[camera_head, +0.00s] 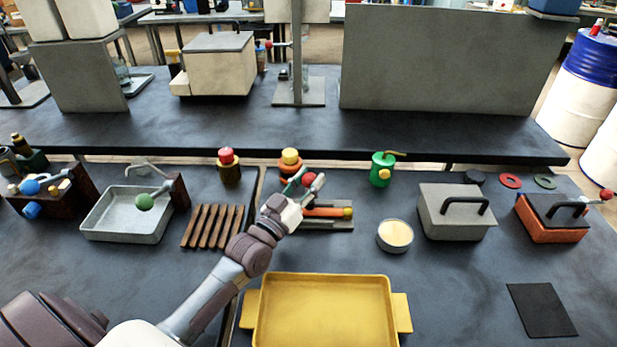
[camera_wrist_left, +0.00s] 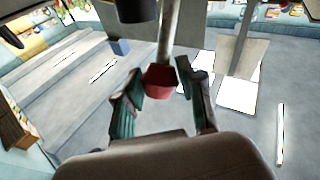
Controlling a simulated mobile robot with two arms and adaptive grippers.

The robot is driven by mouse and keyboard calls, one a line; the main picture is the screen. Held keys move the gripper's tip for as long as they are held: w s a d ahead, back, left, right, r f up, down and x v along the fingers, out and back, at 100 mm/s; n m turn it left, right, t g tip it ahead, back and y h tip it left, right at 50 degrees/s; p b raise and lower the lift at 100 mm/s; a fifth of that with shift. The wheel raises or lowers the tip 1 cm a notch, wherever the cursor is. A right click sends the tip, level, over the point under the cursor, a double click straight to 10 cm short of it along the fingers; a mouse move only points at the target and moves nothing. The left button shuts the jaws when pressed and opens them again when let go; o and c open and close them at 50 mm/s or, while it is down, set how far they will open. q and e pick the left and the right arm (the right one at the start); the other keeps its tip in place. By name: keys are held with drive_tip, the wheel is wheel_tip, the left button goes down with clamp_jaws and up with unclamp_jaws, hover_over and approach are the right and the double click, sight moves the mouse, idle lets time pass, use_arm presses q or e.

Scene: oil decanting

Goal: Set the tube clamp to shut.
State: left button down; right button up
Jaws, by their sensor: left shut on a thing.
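The tube clamp appears to be the low device with a grey base plate (camera_head: 335,226), an orange bar (camera_head: 322,212) and a yellow end knob (camera_head: 348,212). My left gripper (camera_head: 304,182) reaches over its far left part, with its fingers pointing away from me. In the left wrist view, a red knob (camera_wrist_left: 159,80) on a grey rod (camera_wrist_left: 168,35) sits between the fingers of the left gripper (camera_wrist_left: 160,92), which is shut on it. My gripper and wrist hide part of the device.
A red-capped jar (camera_head: 228,168), a yellow-capped jar (camera_head: 290,158) and a green can (camera_head: 382,168) stand behind. A cream-filled round dish (camera_head: 395,235) is to the right. A yellow tray (camera_head: 322,312) lies in front, and a slatted wooden rack (camera_head: 212,226) is left of my arm.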

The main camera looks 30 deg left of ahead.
use_arm(q)
drive_tip(key=shift+s+d+f, duration=0.25)
drive_tip(key=shift+s+f, duration=0.1)
drive_tip(key=shift+f, duration=0.25)
drive_tip(key=c, duration=1)
unclamp_jaws()
drive_tip(key=shift+o, duration=1.4)
drive_tip(key=shift+r, duration=0.2)
